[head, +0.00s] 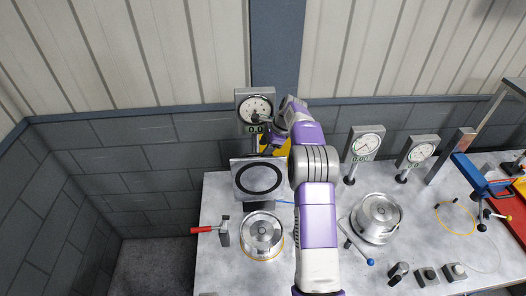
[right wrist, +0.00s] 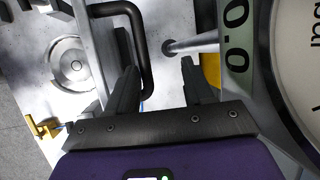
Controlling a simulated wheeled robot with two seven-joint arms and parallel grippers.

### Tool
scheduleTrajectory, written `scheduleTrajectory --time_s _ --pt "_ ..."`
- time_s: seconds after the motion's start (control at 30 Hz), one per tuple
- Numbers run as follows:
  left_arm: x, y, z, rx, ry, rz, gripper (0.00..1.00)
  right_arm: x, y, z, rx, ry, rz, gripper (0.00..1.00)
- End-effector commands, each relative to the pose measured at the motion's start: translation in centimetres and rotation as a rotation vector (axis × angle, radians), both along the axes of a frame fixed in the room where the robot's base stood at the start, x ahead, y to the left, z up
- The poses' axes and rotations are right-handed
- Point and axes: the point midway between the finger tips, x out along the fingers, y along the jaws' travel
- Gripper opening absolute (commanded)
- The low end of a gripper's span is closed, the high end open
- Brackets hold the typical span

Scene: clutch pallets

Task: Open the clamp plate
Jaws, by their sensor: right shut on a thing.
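The clamp plate (head: 240,190) is a square grey plate with a black ring on its face. In the head view it stands raised and tilted at the back of the table, ring side towards me. In the right wrist view I see the plate (right wrist: 92,50) nearly edge-on, with a black bent handle (right wrist: 139,30) on its back side. My right gripper (head: 272,137) is behind the plate, below the dial gauge. My left gripper is out of view.
A dial gauge (head: 256,106) stands close behind the plate. A round metal part (head: 263,232) sits in front, beside a red-handled clamp (head: 204,230). Another round part (head: 380,214) and two gauges (head: 366,144) (head: 421,153) stand to the right.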

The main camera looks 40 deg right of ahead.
Motion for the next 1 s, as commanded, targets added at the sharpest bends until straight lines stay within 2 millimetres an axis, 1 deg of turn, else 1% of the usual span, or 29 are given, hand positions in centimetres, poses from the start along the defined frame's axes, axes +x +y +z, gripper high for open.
scheduleTrajectory --time_s 0.03,0.1,0.2,0.3,1.0 --pt "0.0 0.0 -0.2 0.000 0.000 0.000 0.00 -0.1 -0.7 1.6 -0.012 -0.021 -0.009 0.40" --pt "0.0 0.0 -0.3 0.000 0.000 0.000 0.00 -0.6 -0.9 2.7 -0.011 -0.020 -0.010 0.40" --pt "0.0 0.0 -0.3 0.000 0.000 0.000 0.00 -1.2 -1.1 3.7 -0.008 -0.013 -0.007 0.40" --pt "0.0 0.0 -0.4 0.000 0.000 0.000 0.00 -1.6 -1.2 4.3 -0.006 -0.009 -0.006 0.40" --pt "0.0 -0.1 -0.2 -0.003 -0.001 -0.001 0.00 -1.8 -1.1 4.6 -0.002 -0.006 0.003 0.40"
